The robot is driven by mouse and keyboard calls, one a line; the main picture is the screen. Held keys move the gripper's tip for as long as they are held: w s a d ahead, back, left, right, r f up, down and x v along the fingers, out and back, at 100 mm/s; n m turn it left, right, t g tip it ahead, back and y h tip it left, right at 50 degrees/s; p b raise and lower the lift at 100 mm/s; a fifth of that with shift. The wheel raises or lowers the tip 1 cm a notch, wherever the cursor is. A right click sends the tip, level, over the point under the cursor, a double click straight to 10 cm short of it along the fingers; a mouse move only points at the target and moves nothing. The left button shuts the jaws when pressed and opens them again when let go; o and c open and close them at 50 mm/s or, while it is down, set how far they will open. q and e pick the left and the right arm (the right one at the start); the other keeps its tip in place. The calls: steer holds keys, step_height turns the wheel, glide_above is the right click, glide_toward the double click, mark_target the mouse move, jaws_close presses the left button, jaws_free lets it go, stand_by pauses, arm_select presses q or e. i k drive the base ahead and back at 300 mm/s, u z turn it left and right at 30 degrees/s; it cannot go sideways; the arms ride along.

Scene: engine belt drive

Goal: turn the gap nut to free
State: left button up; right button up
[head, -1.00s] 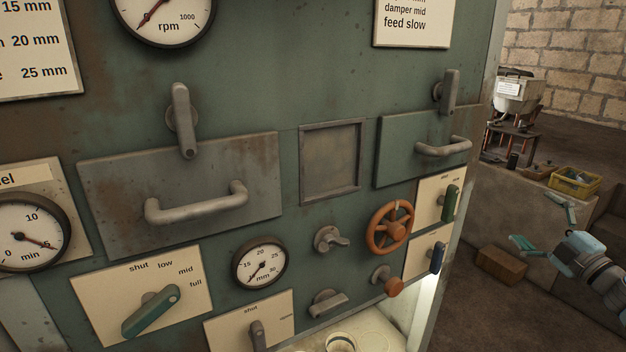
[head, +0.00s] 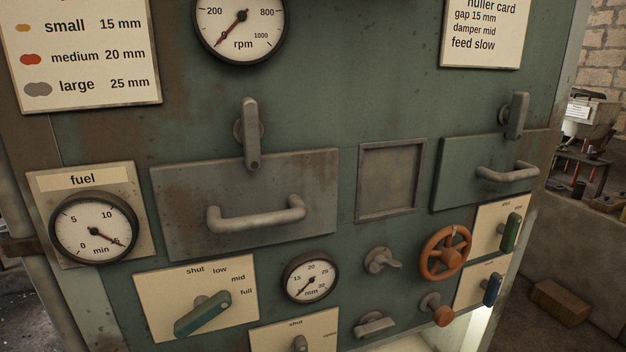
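A grey wing-shaped nut (head: 382,260) sits on the green panel between the mm gauge (head: 310,277) and the orange handwheel (head: 446,252). It looks like the gap nut, though I see no label on it. One wing points right and slightly down. The needle of the mm gauge points to the lower left. A grey bar-shaped knob (head: 375,325) is below the nut. Neither of my grippers is in the view, and nothing touches the nut.
An orange-tipped knob (head: 442,316) is below the handwheel. A green lever (head: 203,314) on a shut-low-mid-full plate is at left. Two drawer-like doors with handles (head: 257,216) stick out above. The huller card (head: 486,32) reads gap 15 mm.

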mark_target(380, 262)
steer(key=z, duration=0.55)
steer(key=k, duration=1.25)
steer(key=u, duration=0.25)
steer(key=i, duration=0.85)
steer(key=u, duration=0.15)
